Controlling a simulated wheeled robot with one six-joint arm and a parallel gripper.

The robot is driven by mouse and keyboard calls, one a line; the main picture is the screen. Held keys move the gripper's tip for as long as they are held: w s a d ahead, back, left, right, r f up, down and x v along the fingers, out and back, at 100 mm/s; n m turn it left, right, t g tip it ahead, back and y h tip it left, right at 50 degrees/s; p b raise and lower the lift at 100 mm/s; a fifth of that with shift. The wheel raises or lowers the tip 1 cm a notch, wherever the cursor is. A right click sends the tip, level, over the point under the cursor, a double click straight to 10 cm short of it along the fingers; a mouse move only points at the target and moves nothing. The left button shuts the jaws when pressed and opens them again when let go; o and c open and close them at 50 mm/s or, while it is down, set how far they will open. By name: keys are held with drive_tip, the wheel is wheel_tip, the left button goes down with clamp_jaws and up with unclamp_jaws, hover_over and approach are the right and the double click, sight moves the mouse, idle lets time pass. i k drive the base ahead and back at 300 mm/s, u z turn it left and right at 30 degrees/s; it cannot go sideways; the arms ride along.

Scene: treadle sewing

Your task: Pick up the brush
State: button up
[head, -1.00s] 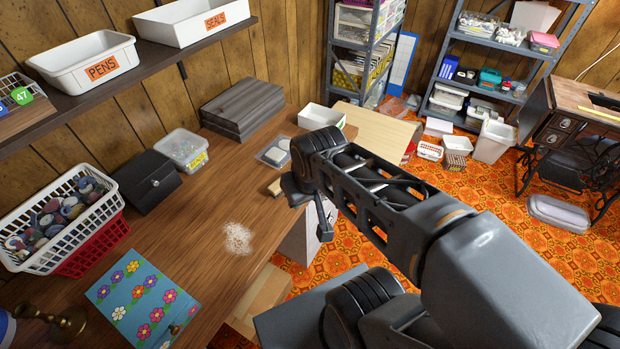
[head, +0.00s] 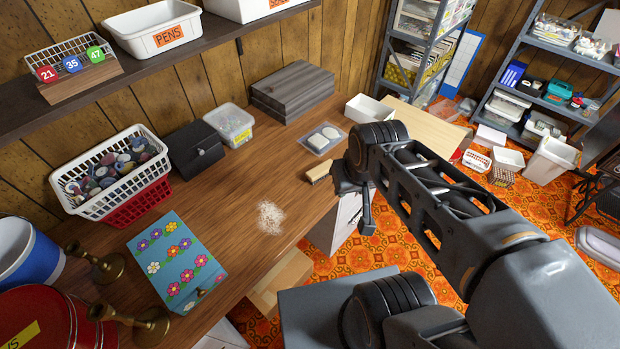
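A small brush with a light wooden back (head: 320,172) lies on the wooden bench (head: 235,262), near its front edge. Its far side shows; its right end is close to or partly behind my gripper. My gripper (head: 367,222) hangs at the bench's front edge, just right of the brush and pointing down. It seems apart from the brush, but the overlap makes the gap hard to judge. The fingers are seen side-on and dark, so their opening is hidden. A patch of pale powder (head: 270,218) lies on the bench left of my gripper.
A soap-like pair of white pads in a tray (head: 323,138) and a white open bin (head: 368,108) stand behind the brush. A flowered box (head: 178,262), brass candlesticks (head: 98,264) and a basket of spools (head: 112,172) are on the left. Bench around the powder is clear.

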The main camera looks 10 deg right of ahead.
sight(320, 172)
drive_tip(key=z, duration=0.05)
drive_tip(key=k, duration=0.5)
drive_tip(key=z, duration=1)
drive_tip(key=i, duration=0.95)
drive_tip(key=u, duration=3)
